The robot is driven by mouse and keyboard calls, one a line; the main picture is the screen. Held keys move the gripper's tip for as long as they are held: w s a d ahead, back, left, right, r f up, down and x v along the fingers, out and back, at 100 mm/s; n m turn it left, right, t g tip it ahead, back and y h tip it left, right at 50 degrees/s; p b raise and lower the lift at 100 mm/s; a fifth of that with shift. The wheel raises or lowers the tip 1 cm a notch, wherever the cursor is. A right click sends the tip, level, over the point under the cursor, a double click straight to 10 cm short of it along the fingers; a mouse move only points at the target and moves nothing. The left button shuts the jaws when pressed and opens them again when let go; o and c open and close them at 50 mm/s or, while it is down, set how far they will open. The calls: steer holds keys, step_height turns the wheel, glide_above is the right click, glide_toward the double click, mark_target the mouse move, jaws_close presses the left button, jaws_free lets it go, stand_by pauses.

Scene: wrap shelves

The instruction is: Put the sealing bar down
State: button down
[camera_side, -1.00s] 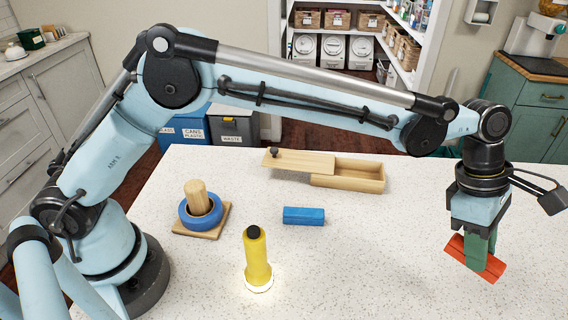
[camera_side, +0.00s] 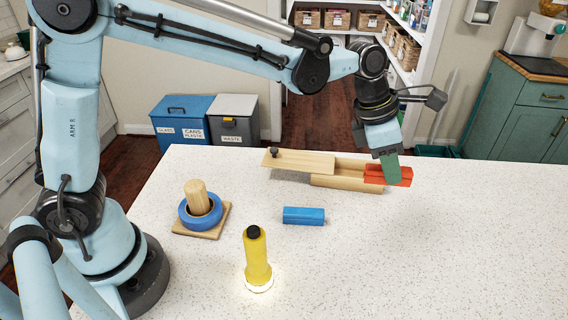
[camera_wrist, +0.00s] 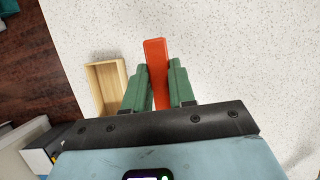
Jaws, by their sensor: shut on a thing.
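A red bar, taken to be the sealing bar (camera_side: 403,177), is held in my gripper (camera_side: 389,168). The green fingers are shut on it. In the wrist view the bar (camera_wrist: 156,62) stands out lengthwise between both fingers, its far end past the fingertips. In the side view it overlaps the right end of the wooden box (camera_side: 345,183). In the wrist view the box (camera_wrist: 106,88) lies to the left of the bar with a gap between. I cannot tell whether the bar touches the table.
The box lid (camera_side: 298,163) with a dark knob is slid to the left. A blue block (camera_side: 304,215), a lit yellow torch (camera_side: 256,260) and a blue ring (camera_side: 188,216) on a peg stand on the speckled table (camera_side: 430,260). The table's right side is clear.

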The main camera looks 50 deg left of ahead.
steer(key=shift+n, duration=0.3)
steer(key=w+a+f, duration=0.2)
steer(key=a, duration=0.1)
steer(key=w+a+f, duration=0.2)
steer(key=w+a, duration=0.1)
steer(key=a, duration=0.1)
steer(key=w+a+f, duration=0.2)
steer(key=a+f, duration=0.1)
steer(key=shift+w+a, duration=0.15)
steer(key=shift+w, duration=0.2)
steer(key=shift+f, duration=2)
steer(key=shift+f, duration=0.15)
steer(key=c, duration=1.2)
jaws_free()
